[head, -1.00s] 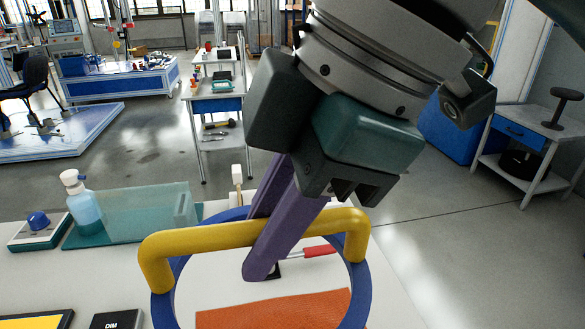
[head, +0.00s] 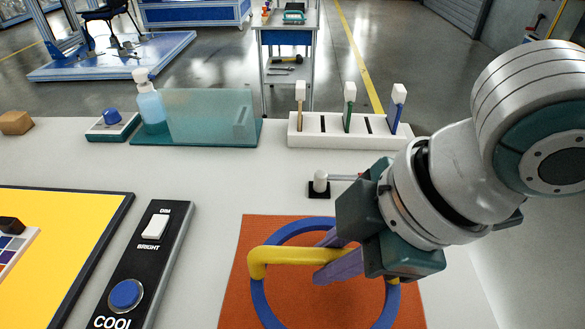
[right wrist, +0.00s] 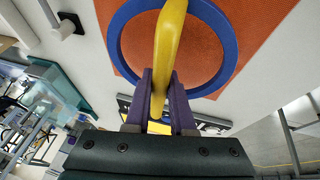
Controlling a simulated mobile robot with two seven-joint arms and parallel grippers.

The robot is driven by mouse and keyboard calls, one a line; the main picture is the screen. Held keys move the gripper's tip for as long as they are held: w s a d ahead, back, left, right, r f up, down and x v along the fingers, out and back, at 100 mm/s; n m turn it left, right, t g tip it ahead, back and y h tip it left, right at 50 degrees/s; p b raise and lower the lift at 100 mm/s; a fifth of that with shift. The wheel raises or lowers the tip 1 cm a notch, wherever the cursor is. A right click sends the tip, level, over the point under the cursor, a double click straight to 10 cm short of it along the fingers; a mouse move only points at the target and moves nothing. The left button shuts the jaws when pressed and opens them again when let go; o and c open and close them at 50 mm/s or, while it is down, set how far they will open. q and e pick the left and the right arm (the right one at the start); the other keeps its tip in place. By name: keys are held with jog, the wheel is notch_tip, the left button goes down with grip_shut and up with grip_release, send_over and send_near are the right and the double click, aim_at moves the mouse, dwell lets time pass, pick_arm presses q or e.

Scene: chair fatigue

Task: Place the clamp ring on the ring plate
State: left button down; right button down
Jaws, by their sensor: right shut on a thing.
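The clamp ring is a blue ring (head: 259,302) with a yellow bar handle (head: 285,255) across it. My right gripper (head: 325,258) is shut on this handle with its purple fingers. The ring is over an orange mat (head: 238,290); I cannot tell whether it touches it. The right wrist view shows the yellow handle (right wrist: 170,35) between the fingers (right wrist: 162,80) and the blue ring (right wrist: 118,38) over the orange mat (right wrist: 262,25). I cannot make out a separate ring plate. My left gripper is not in view.
A small black base with a white post (head: 320,183) stands behind the mat. A white rack (head: 335,138), a spray bottle (head: 150,105) and a teal-based clear panel (head: 205,115) stand farther back. A black switch panel (head: 150,255) and yellow board (head: 60,250) lie left.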

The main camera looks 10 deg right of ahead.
aim_at(314, 288)
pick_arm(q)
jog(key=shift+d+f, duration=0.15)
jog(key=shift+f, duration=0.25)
pick_arm(e)
jog(key=shift+f, duration=1.55)
pick_arm(q)
jog(key=shift+b, duration=0.35)
pick_arm(e)
jog(key=shift+f, duration=0.15)
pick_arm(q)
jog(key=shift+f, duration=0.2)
pick_arm(e)
jog(key=shift+d+f, duration=0.1)
jog(key=shift+f, duration=0.5)
jog(key=c, duration=1)
grip_release()
jog(key=shift+s, duration=0.15)
jog(key=shift+o, duration=1.2)
jog(key=shift+r, duration=0.1)
